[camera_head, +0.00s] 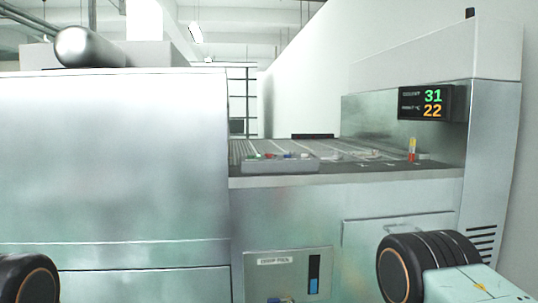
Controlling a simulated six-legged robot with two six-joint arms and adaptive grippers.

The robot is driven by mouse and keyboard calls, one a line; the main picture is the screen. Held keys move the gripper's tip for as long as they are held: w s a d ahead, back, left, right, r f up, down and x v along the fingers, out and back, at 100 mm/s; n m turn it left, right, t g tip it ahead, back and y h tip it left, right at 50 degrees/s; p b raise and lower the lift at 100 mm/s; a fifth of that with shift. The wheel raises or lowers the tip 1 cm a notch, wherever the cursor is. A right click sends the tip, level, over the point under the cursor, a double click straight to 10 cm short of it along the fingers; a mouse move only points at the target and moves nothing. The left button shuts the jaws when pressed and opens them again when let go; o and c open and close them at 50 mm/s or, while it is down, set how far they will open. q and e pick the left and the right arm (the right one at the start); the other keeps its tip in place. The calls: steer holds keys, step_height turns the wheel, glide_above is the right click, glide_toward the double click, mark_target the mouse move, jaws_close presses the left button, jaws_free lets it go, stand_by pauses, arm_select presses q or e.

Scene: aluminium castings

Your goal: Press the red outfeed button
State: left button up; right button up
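A low grey control box (280,165) sits on the machine's ledge in the middle of the view. Several small coloured spots show along its top, including green, red and blue ones. A red spot (269,156) is near its left half; labels are too small to read, so I cannot tell which is the outfeed button. Black-and-teal parts of my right arm are at the lower right, and a dark part of my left arm is at the lower left corner. Neither gripper shows in this view.
A large metal cabinet (115,165) fills the left. A display (431,103) reads 31 and 22 at the right. A small red-and-yellow upright item (412,150) stands on the ledge. A lower panel (288,275) has a blue bar gauge (314,275).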

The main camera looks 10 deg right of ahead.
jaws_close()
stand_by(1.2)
